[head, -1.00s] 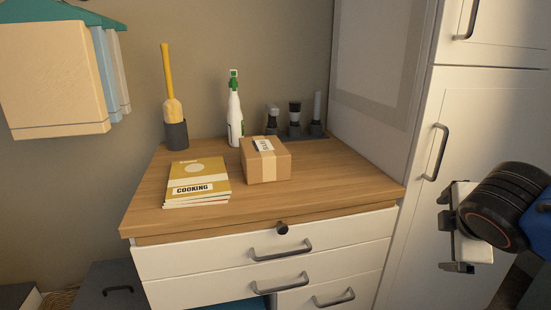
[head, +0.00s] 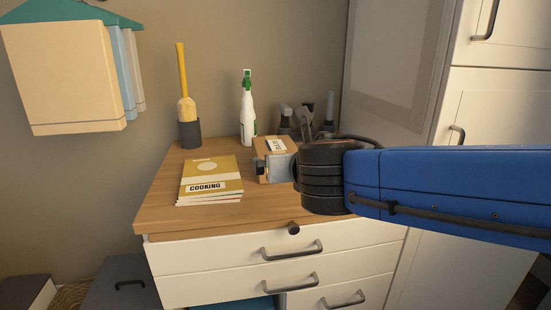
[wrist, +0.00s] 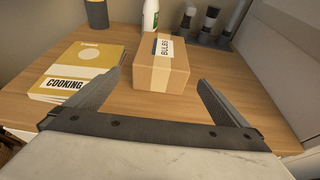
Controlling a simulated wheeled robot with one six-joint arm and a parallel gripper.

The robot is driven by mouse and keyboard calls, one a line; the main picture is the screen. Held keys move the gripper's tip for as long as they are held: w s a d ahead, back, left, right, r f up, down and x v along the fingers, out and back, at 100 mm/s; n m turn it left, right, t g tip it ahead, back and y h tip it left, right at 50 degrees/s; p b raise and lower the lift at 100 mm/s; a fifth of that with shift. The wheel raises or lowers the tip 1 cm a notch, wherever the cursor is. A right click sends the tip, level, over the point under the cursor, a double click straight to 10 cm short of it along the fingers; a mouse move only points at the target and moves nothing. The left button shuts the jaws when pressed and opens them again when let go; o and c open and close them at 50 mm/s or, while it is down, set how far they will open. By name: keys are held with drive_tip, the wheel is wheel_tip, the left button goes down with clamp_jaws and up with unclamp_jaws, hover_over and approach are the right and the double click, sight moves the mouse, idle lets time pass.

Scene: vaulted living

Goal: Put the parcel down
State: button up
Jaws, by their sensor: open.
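The parcel (head: 262,172) is a small brown cardboard box with a white label. It rests on the wooden top of the drawer cabinet (head: 160,212). In the wrist view the parcel (wrist: 161,72) stands ahead of my gripper (wrist: 152,92), its label reading "BULBS". My gripper's two fingers are open and apart, with bare wood between them and the parcel's near face just beyond. In the head view my arm and wrist hide the parcel's right side, and the gripper (head: 277,165) shows only in part beside it.
Cooking books (head: 211,182) lie left of the parcel. A spray bottle (head: 247,112) and a dark cup with a yellow-handled tool (head: 188,130) stand behind. Dark-grey holders with utensils (head: 305,122) are at the back right, beside a tall white cabinet. The front left of the top is clear.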

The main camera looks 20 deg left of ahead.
drive_tip(key=x, duration=1.1)
drive_tip(key=shift+w+f, duration=0.1)
drive_tip(key=shift+w, duration=0.15)
drive_tip(key=shift+r+x, duration=0.1)
drive_tip(key=shift+x, duration=1.3)
drive_tip(key=shift+r+x, duration=0.15)
drive_tip(key=shift+x, duration=1.25)
drive_tip(key=shift+w, duration=0.1)
drive_tip(key=shift+d, duration=0.1)
drive_tip(key=shift+c, duration=0.6)
drive_tip(key=c, duration=1)
drive_tip(key=shift+o, duration=0.2)
drive_tip(key=shift+r, duration=0.1)
